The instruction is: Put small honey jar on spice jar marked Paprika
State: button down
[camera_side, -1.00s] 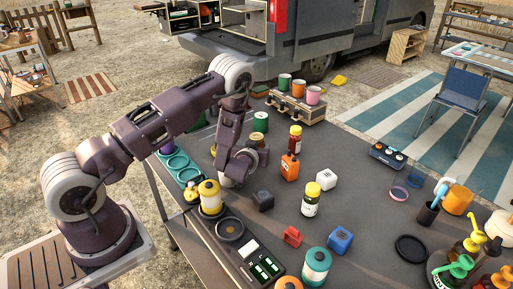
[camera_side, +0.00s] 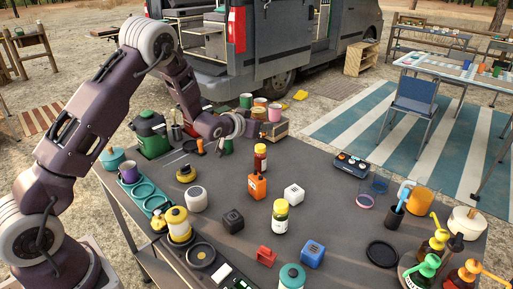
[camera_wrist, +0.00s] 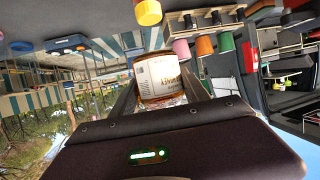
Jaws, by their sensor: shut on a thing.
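My gripper (camera_side: 240,126) is shut on the small honey jar (camera_side: 257,113), an amber jar held in the air near the far edge of the table. In the wrist view the jar (camera_wrist: 157,82) sits between the fingers, its white label upside down. A red jar (camera_side: 260,158) stands upright on the table, below and a little right of my gripper in the side view. A yellow-lidded jar (camera_side: 281,218) with a pale label stands nearer the camera. I cannot read Paprika on either one.
A wooden crate (camera_side: 280,129) with coloured cups is behind my gripper.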

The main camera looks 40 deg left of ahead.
aim_at(258, 107)
jog(key=r+h, duration=0.1)
jog(key=w+r+m+h, duration=0.1)
jog(key=r, duration=0.1)
jog(key=w+a+r+m, duration=0.1)
jog(key=shift+w+r+h, duration=0.15)
jog(key=shift+r+h, duration=0.05)
jog(key=shift+h, duration=0.2)
notch_tip(258, 107, down, 10)
jog(key=shift+r, duration=0.15)
jog(key=c, duration=0.6)
grip_release()
jog(key=shift+f, duration=0.2)
jog(key=shift+o, duration=0.2)
